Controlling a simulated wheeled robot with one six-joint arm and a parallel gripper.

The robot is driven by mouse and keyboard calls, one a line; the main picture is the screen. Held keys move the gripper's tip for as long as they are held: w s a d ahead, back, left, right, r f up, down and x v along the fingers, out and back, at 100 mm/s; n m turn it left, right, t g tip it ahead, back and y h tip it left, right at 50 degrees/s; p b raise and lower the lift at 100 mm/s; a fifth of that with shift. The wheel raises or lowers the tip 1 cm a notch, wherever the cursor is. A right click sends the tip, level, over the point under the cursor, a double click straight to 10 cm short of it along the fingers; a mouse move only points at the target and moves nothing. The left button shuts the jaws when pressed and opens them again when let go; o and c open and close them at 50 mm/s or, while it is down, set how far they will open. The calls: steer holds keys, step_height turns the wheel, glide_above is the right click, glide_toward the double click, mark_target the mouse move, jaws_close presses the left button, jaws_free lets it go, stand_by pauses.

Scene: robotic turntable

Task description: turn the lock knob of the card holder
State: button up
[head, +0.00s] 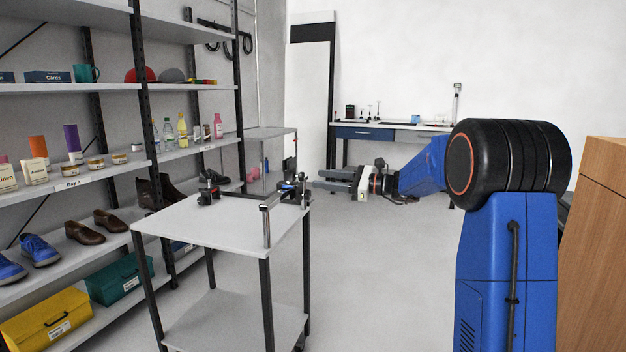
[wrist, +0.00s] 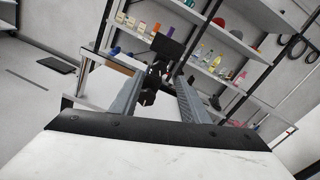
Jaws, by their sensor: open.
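A small dark device with blue and red bits (head: 290,190), which seems to be the card holder, stands at the right edge of a grey cart top (head: 215,226). My gripper (head: 318,180) is just right of it in the head view, level, its fingers pointing left towards it. In the wrist view my gripper (wrist: 160,78) has its two grey fingers wide apart. A black bracket-like part with a flat dark plate (wrist: 168,47) shows between and beyond the fingertips, and I see no clear contact. I cannot make out the lock knob itself.
A chrome rail (head: 267,222) rises at the cart's near right corner, close to the device. Another small black device (head: 208,190) stands at the cart's back. Loaded shelves (head: 75,180) line the left. The floor right of the cart is clear.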

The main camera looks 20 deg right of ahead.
steer(key=v, duration=1.1)
steer(key=shift+s+d, duration=0.25)
steer(key=shift+d, duration=0.1)
